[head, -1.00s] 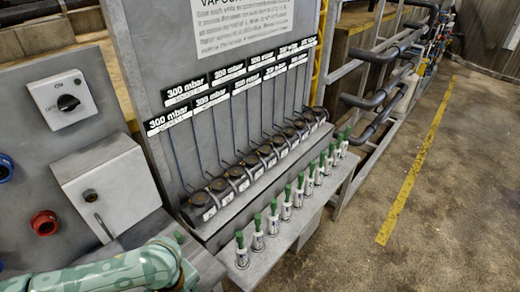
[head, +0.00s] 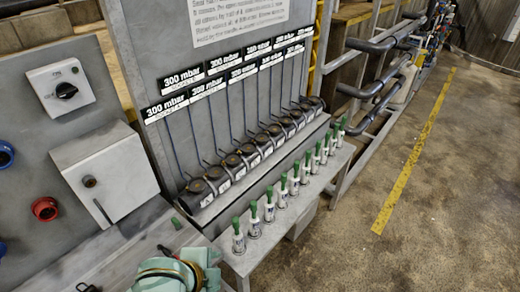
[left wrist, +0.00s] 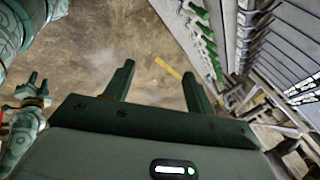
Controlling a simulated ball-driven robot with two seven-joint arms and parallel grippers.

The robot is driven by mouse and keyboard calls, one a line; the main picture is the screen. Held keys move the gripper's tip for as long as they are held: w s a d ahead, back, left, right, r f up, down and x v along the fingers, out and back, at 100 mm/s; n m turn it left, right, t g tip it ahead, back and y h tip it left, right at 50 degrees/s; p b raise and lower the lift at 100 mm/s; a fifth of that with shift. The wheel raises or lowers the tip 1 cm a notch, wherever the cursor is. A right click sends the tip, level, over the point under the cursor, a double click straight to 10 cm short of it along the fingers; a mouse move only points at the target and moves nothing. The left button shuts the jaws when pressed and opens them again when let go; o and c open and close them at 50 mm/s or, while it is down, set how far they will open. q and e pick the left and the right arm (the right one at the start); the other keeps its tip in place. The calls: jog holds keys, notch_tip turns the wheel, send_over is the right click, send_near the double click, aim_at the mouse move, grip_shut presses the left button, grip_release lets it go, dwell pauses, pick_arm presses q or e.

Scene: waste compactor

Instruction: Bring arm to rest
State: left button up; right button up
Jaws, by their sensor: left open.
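My left arm (head: 180,275) shows at the bottom of the head view, a pale green patterned link with a dark and orange ring, low beside the grey panel. My left gripper (left wrist: 160,85) fills the middle of the left wrist view. Its two dark green fingers stand well apart with nothing between them, over bare brown floor. At the left edge of the left wrist view is a patterned arm with a small dark gripper (left wrist: 34,88), apparently my right one. Its jaws are too small to judge.
A grey bench shelf (head: 255,262) holds a row of several green-topped white bottles (head: 254,225). Behind it are round black sockets (head: 247,150) under 300 mbar labels. A grey box (head: 105,177) with a lever is at left. The concrete floor (head: 450,200) at right is clear.

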pick_arm(q)
jog(key=s+a+n+t+y, duration=0.1)
jog(key=s+a+n+y, duration=0.25)
jog(key=a+n, duration=0.45)
jog(key=s+a+n+y, duration=0.3)
jog(key=a+n+y, duration=0.1)
jog(key=a, duration=0.7)
jog(key=s+d+f+g+h+b, duration=0.15)
jog(key=f+b, duration=0.25)
jog(key=f, duration=1.1)
jog(key=s+d+f+g+h+b, duration=0.1)
jog(key=s+d+f+b, duration=0.2)
jog(key=f, duration=1.2)
jog(key=s+f+n+g+h+b, duration=0.1)
jog(key=s+f+b, duration=0.3)
jog(key=s+f, duration=0.5)
jog(key=s+f+n+g+h+b, duration=0.1)
jog(key=s+f+b, duration=0.4)
jog(key=s+f, duration=0.5)
notch_tip(320, 180, down, 6)
jog(key=shift+s+f+n+g, duration=0.1)
jog(key=shift+s+n+g, duration=0.1)
jog(key=shift+n+g, duration=0.35)
jog(key=shift+a, duration=0.1)
